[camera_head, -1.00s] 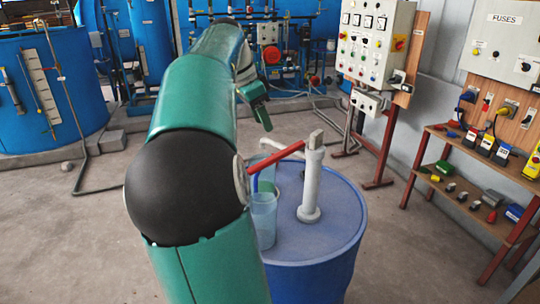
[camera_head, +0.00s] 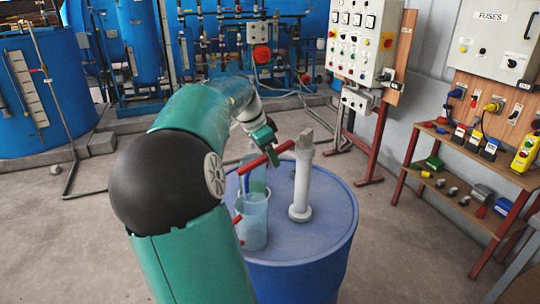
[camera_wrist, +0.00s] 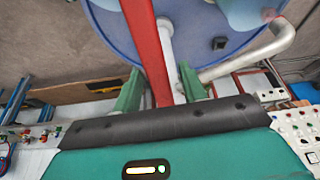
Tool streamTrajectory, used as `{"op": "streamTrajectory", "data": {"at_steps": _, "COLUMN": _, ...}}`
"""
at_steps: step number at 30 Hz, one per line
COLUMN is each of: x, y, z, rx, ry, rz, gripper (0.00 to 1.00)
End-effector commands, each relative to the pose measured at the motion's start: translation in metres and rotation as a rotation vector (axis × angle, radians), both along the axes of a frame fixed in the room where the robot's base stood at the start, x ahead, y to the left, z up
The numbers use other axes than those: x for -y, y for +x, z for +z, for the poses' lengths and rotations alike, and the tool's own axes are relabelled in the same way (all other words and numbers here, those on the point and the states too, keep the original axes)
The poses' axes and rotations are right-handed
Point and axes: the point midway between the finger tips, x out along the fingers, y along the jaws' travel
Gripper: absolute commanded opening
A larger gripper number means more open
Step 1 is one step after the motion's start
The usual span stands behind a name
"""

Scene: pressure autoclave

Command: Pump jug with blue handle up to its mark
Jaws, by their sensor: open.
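A hand pump (camera_head: 301,185) with a pale grey column and red lever (camera_head: 258,162) stands on a blue drum (camera_head: 325,225). The lever slopes down leftward. A translucent jug (camera_head: 254,228) with a red handle stands at the front left of the drum top. Behind it, partly hidden, is another jug (camera_head: 257,178) with a blue handle (camera_head: 246,183). My gripper (camera_head: 268,143) is at the lever. In the wrist view the red lever (camera_wrist: 147,45) runs between its two green fingers (camera_wrist: 158,90), which stand apart. The jug's mark and water level cannot be made out.
A control panel (camera_head: 362,38) on a red stand is behind the drum to the right. A red-framed shelf (camera_head: 452,170) with plugs and a fuse box (camera_head: 500,42) is at the far right. Blue tanks (camera_head: 45,90) and pipework fill the back. The floor between is clear.

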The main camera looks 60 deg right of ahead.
Motion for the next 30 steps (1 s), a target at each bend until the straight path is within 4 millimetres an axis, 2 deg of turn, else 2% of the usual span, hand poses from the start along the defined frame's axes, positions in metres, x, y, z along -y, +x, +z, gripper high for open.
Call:
{"op": "streamTrajectory", "data": {"at_steps": 10, "x": 0.0015, "y": -0.0014, "z": -0.0051, "rx": 0.001, "ry": -0.001, "rz": 0.000, "gripper": 0.42}}
{"op": "streamTrajectory", "data": {"at_steps": 15, "x": 0.0015, "y": -0.0014, "z": -0.0049, "rx": 0.001, "ry": -0.001, "rz": 0.000, "gripper": 0.08}}
{"op": "streamTrajectory", "data": {"at_steps": 17, "x": 0.0014, "y": -0.0013, "z": -0.0049, "rx": 0.001, "ry": -0.001, "rz": 0.000, "gripper": 0.00}}
{"op": "streamTrajectory", "data": {"at_steps": 30, "x": 0.0014, "y": 0.0044, "z": -0.0021, "rx": 0.016, "ry": 0.015, "rz": -0.001, "gripper": 0.00}}
